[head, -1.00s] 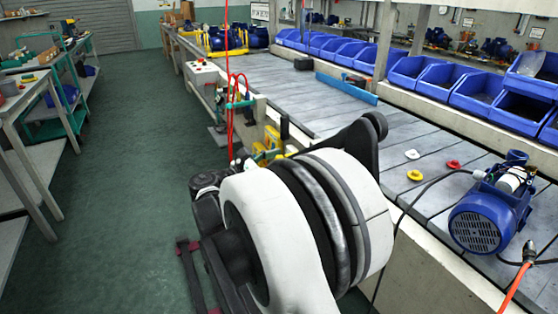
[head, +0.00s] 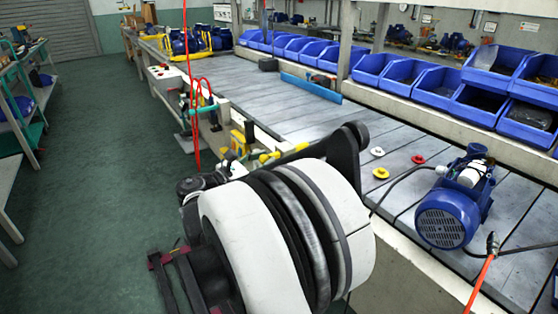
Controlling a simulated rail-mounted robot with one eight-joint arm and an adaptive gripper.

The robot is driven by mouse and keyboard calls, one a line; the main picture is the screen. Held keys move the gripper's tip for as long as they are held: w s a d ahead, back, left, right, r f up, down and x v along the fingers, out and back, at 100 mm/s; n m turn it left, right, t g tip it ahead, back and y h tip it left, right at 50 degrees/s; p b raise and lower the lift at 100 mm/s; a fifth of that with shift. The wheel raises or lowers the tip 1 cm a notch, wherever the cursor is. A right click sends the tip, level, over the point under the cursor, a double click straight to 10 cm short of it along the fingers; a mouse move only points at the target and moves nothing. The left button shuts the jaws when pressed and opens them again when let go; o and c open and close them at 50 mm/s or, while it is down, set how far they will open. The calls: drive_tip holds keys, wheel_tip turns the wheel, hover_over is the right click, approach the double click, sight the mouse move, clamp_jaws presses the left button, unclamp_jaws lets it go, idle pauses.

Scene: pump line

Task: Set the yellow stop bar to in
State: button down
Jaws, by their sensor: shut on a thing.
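The yellow stop bar (head: 270,156) shows as a short yellow piece at the left edge of the conveyor line, just beyond my arm. My large white and black arm link hides part of this area. My gripper (head: 231,164) is small and partly hidden at the far side of my arm. It appears shut on the left end of the bar. The exact contact and how far in the bar sits cannot be told.
The slatted conveyor (head: 290,95) runs away to the back. A blue pump (head: 447,215) with cables stands on it at right. White, red (head: 418,159) and yellow discs lie nearby. Blue bins (head: 430,83) line the right side. A red hose (head: 196,125) hangs at left.

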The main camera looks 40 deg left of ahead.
drive_tip(key=shift+w, duration=0.3)
drive_tip(key=shift+s, duration=0.1)
drive_tip(key=c, duration=1.4)
unclamp_jaws()
drive_tip(key=shift+s, duration=0.1)
drive_tip(key=shift+c, duration=0.2)
drive_tip(key=s+a, duration=0.1)
drive_tip(key=s, duration=1.1)
drive_tip(key=shift+a, duration=0.15)
